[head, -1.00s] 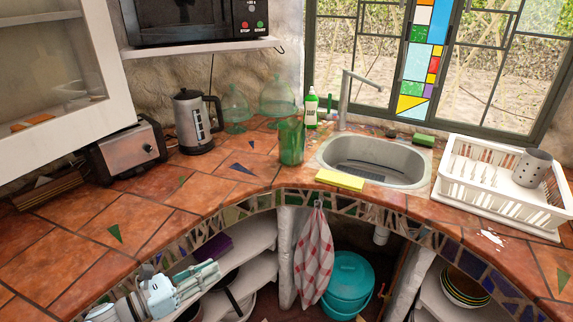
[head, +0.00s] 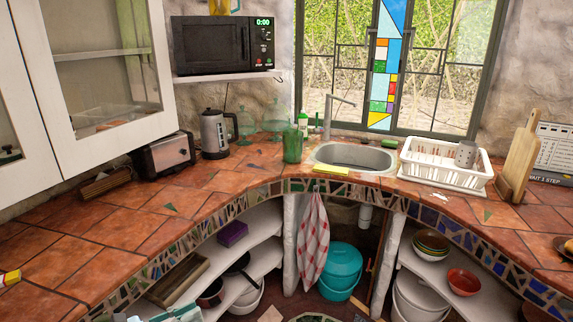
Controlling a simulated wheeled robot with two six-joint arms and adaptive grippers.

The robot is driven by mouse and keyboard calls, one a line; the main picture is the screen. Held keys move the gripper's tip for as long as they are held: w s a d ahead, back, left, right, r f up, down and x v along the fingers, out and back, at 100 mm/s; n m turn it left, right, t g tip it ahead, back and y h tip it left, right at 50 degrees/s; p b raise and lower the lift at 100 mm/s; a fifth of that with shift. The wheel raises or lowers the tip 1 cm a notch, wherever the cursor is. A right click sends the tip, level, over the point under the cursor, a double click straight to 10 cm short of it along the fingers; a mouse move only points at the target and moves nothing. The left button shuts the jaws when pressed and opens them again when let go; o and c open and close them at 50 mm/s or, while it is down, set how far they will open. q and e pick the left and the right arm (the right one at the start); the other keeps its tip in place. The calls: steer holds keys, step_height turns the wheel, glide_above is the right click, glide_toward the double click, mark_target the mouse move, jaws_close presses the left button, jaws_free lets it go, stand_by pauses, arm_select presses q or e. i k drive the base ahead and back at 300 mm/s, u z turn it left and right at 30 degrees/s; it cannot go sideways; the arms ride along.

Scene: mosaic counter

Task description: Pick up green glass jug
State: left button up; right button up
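A green glass jug (head: 292,146) stands upright on the tiled counter, just left of the sink, in the head view. Nothing is touching it. My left gripper (head: 182,313) shows only in part at the bottom edge, left of centre. It is well below and in front of the jug, apart from it, and its fingers are too cut off to tell open from shut. My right gripper is out of view.
Counter in front of the jug is clear; open shelves (head: 262,252) lie below.

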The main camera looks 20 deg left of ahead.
mark_target(292, 138)
steer(key=u, duration=0.55)
steer(key=i, duration=0.7)
steer(key=u, duration=0.55)
steer(key=i, duration=1.25)
steer(key=z, duration=1.05)
steer(key=i, duration=0.7)
steer(key=z, duration=0.7)
